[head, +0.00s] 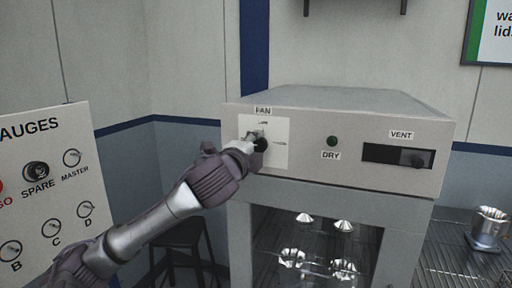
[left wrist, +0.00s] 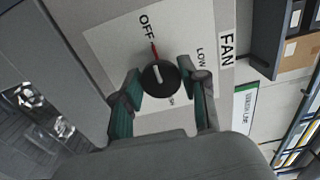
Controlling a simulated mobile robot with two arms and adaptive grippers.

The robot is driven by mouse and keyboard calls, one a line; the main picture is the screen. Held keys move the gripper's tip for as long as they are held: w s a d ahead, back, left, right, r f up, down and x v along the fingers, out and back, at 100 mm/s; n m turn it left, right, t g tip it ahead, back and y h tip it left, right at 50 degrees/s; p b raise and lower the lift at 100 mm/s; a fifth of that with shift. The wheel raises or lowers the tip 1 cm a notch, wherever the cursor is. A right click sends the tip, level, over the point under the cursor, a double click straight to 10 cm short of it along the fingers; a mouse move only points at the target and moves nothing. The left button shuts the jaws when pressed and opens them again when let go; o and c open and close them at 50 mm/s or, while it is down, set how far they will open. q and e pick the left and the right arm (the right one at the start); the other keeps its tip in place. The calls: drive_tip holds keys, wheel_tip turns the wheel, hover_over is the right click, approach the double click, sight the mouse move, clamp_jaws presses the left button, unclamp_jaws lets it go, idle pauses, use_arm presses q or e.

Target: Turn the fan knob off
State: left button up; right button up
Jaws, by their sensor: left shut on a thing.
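The black fan knob (head: 261,145) sits on a white dial plate under the FAN label (head: 263,110), on the front of the grey cabinet. In the left wrist view, the round knob (left wrist: 160,79) has a white pointer line that points towards the red mark (left wrist: 154,51) beside the word OFF. The word LOW shows to its right; another word is partly hidden. My left gripper (head: 252,142) is at the dial, and in its wrist view its two fingers (left wrist: 165,84) are on either side of the knob, shut on it. My right gripper is not in view.
Right of the dial are a green DRY button (head: 332,141) and a VENT slider (head: 416,160). Below is an open chamber with shiny parts on a rack. A GAUGES panel (head: 55,190) stands at the left, a dark stool (head: 182,240) behind my arm.

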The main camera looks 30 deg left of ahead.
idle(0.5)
use_arm(q)
drive_tip(key=o, duration=1.1)
drive_tip(key=v, duration=1.2)
drive_tip(key=shift+a+f, duration=0.1)
